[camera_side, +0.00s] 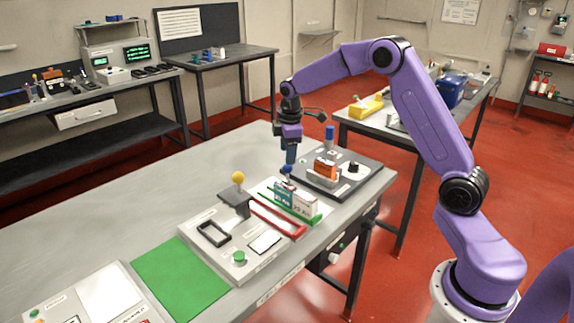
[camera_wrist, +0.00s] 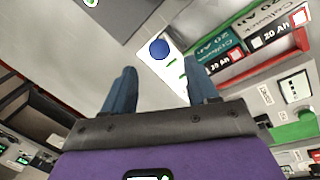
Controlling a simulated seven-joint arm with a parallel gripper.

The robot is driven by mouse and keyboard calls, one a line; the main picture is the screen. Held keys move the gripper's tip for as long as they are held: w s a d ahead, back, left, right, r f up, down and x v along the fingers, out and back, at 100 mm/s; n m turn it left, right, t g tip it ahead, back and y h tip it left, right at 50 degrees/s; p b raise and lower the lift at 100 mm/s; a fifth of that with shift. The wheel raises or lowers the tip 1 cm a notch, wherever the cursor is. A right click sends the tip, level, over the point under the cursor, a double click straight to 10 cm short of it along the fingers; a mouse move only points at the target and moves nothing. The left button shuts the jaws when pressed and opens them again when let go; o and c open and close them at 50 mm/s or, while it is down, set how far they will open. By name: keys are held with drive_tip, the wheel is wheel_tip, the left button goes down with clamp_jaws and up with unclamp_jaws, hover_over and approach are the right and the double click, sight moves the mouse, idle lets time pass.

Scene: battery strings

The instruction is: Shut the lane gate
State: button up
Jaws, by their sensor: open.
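A blue ball knob (camera_side: 286,169) stands at the far end of the lane with the batteries. It also shows in the wrist view (camera_wrist: 159,49), ahead of my fingertips and between their lines. I cannot make out the gate plate itself or tell how far it is closed. Green-and-white batteries (camera_side: 295,198) marked 20 Ah stand in the green-edged lane; they show at the upper right in the wrist view (camera_wrist: 270,40). My gripper (camera_wrist: 162,80) is open and empty, its blue fingers apart. In the side view my gripper (camera_side: 291,155) points down just above the knob, which looks clear of the fingers.
A red-edged lane (camera_side: 278,218) lies beside the batteries. A dark plate (camera_side: 359,180) with an orange block (camera_side: 325,168) and a blue-topped post (camera_side: 329,133) is to the right. A yellow ball (camera_side: 238,177) tops a dark stand at left.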

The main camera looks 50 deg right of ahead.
drive_tip(key=f, duration=0.4)
drive_tip(key=w+f, duration=0.1)
drive_tip(key=shift+d+f, duration=0.35)
drive_tip(key=shift+f, duration=0.05)
